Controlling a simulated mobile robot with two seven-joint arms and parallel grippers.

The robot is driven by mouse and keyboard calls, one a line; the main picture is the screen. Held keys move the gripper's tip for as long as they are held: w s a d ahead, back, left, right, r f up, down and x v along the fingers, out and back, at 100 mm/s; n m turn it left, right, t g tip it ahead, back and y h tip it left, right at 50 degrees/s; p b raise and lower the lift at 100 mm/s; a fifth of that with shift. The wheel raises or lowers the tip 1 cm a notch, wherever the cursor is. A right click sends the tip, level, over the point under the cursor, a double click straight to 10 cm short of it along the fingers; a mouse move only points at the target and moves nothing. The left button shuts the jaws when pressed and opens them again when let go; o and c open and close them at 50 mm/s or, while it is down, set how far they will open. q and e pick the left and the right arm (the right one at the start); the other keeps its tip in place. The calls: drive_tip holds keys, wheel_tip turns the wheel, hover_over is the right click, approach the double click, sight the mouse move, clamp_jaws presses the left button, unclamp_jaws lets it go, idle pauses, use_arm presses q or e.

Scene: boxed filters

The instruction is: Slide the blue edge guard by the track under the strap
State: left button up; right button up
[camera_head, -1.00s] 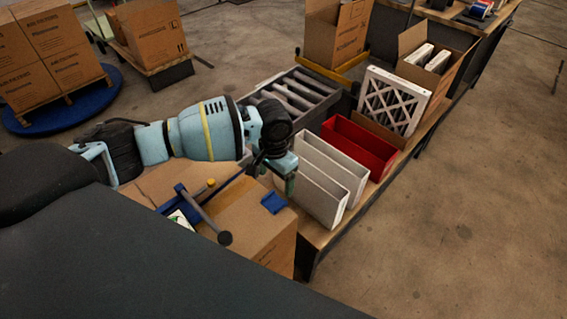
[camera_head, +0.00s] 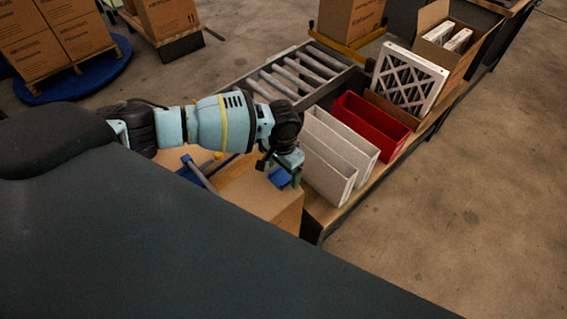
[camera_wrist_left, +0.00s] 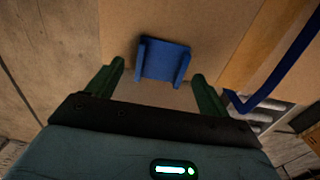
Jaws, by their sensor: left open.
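The blue edge guard (camera_head: 280,177) lies on top of the cardboard box (camera_head: 262,200), near the box's edge. In the left wrist view the guard (camera_wrist_left: 163,58) shows as a small blue channel with two raised sides. My left gripper (camera_head: 288,172) is over the guard in the head view. In the wrist view its green fingers (camera_wrist_left: 160,82) are open, one on each side of the guard and apart from it. A blue band (camera_wrist_left: 280,70) runs slantwise to the right of the guard; I cannot tell if it is the strap. My right gripper is not in view.
The roller track (camera_head: 290,75) lies behind the box. White bins (camera_head: 330,165) and a red bin (camera_head: 370,125) stand close right of my left gripper. A pleated filter (camera_head: 408,82) stands beyond them. A grey handle (camera_head: 198,172) is on the box's left.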

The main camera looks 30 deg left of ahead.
sight(257, 152)
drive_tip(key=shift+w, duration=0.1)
use_arm(q)
drive_tip(key=c, duration=1.1)
drive_tip(key=shift+w+a, duration=0.25)
drive_tip(key=shift+a, duration=0.45)
drive_tip(key=shift+w+a, duration=0.2)
drive_tip(key=shift+a, duration=0.5)
drive_tip(key=shift+w+a, duration=0.25)
drive_tip(key=shift+a, duration=0.45)
drive_tip(key=shift+w+a, duration=0.25)
drive_tip(key=shift+a, duration=0.45)
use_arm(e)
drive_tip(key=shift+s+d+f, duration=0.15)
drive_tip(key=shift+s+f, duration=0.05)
use_arm(q)
drive_tip(key=shift+a, duration=0.1)
drive_tip(key=shift+w+a, duration=0.3)
drive_tip(key=shift+a, duration=0.55)
drive_tip(key=shift+w+a+b, duration=0.25)
drive_tip(key=shift+w+a, duration=0.05)
drive_tip(key=shift+a, duration=0.45)
drive_tip(key=shift+w+a+b, duration=0.2)
drive_tip(key=shift+w+a, duration=0.05)
drive_tip(key=shift+a, duration=0.5)
drive_tip(key=shift+w+a, duration=0.2)
drive_tip(key=shift+a, duration=0.25)
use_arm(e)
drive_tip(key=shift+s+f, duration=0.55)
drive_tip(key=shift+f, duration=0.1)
